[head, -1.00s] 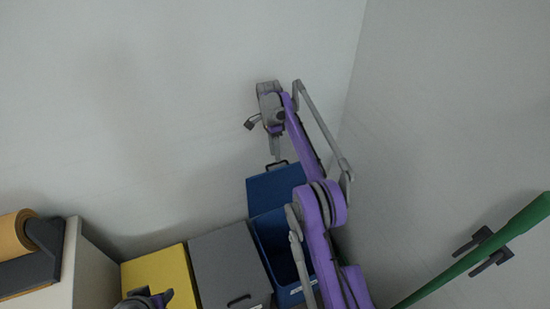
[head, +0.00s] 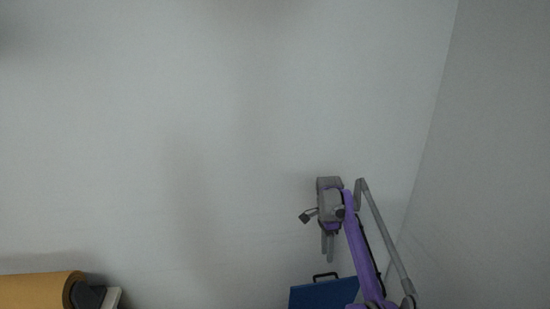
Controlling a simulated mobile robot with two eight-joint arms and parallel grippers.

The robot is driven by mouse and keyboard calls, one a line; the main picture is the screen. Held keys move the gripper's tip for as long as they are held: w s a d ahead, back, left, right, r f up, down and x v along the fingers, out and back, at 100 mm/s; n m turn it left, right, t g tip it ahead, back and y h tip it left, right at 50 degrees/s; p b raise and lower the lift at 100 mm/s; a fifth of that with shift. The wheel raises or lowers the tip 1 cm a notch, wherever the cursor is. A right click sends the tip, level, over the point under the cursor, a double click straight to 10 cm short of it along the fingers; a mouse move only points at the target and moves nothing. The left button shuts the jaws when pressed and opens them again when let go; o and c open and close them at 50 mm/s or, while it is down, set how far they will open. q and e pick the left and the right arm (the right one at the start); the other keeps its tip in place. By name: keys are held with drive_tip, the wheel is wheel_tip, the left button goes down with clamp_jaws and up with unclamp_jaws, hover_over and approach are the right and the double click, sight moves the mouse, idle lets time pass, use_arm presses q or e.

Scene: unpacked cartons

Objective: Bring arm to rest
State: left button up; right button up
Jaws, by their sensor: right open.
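My right arm, purple and grey, reaches up from the bottom right of the head view. Its gripper (head: 328,252) hangs pointing down at the arm's end, in front of the pale wall. The jaws are open, and I see nothing between them. It is above the raised blue lid (head: 322,295) and apart from it. My left gripper is outside the view.
The blue lid has a dark handle on its top edge; the bin below is out of view. A tan roll (head: 38,291) in a dark holder (head: 88,296) sits at the bottom left. The bare wall (head: 200,130) fills most of the view, with a corner at the right.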

drive_tip(key=s+a+r+n+t, duration=0.35)
drive_tip(key=s+r+n, duration=0.45)
drive_tip(key=s+r, duration=0.5)
drive_tip(key=s+a+f+n+t, duration=0.1)
drive_tip(key=s+f+n, duration=0.3)
drive_tip(key=s, duration=0.8)
drive_tip(key=s+f+n+t, duration=0.3)
drive_tip(key=s+f, duration=0.5)
drive_tip(key=s, duration=0.5)
drive_tip(key=shift+s+a+n+t, duration=0.15)
drive_tip(key=shift+a+n+t, duration=0.2)
drive_tip(key=shift+n, duration=0.55)
